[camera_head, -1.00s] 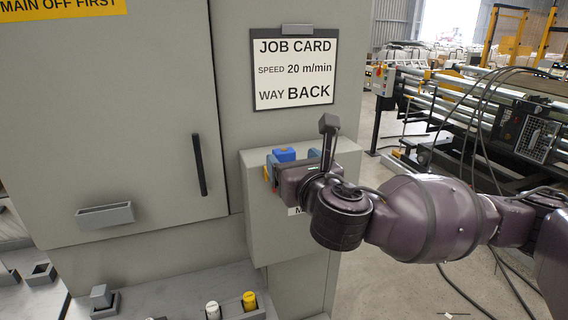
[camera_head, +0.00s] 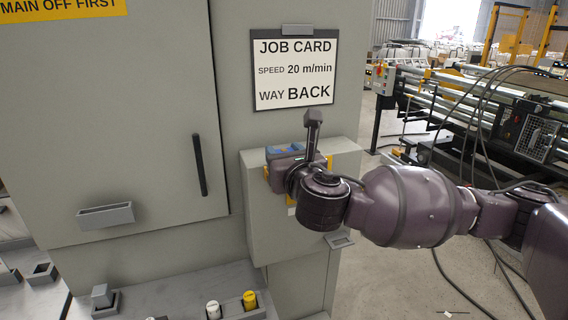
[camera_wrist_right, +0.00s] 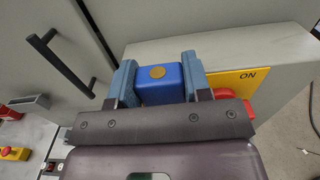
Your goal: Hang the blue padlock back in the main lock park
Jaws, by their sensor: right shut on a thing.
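The blue padlock (camera_wrist_right: 161,84) shows in the right wrist view as a blue block with a round brass-coloured spot, between the two blue-grey fingers. My right gripper (camera_wrist_right: 160,82) is shut on it. In the head view the right gripper (camera_head: 284,150) is in front of the grey switch box (camera_head: 258,215), near its top left, and mostly hides the padlock. A small grey tray (camera_head: 339,241) sticks out low on the box's right side. The label on the box is mostly hidden by my arm, so I cannot tell which holder is the main lock park. My left gripper is out of view.
A yellow ON plate (camera_wrist_right: 231,84) and a red part (camera_wrist_right: 246,105) are close right of the gripper. A cabinet door with a black handle (camera_head: 199,165) and grey tray (camera_head: 105,216) stands left. A job card (camera_head: 294,68) hangs above. A ledge (camera_head: 165,295) with small holders lies below.

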